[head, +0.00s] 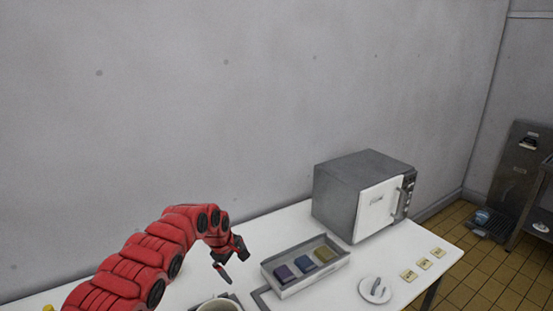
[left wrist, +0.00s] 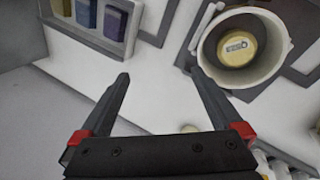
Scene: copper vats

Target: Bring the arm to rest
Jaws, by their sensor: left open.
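My left gripper (head: 233,268) hangs above the white table at the end of my red arm, left of the grey tray (head: 292,291). In the left wrist view its two dark fingers (left wrist: 160,76) are spread apart with nothing between them. The arm is bent over the left part of the table, its wrist pointing down. My right gripper is in neither view.
A white pot (left wrist: 212,55) holding a round yellow item (left wrist: 238,47) stands close to the gripper. The tray holds several coloured blocks. A grey microwave (head: 340,196), a white plate (head: 384,296) and small yellow cards (head: 424,264) stand or lie further right.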

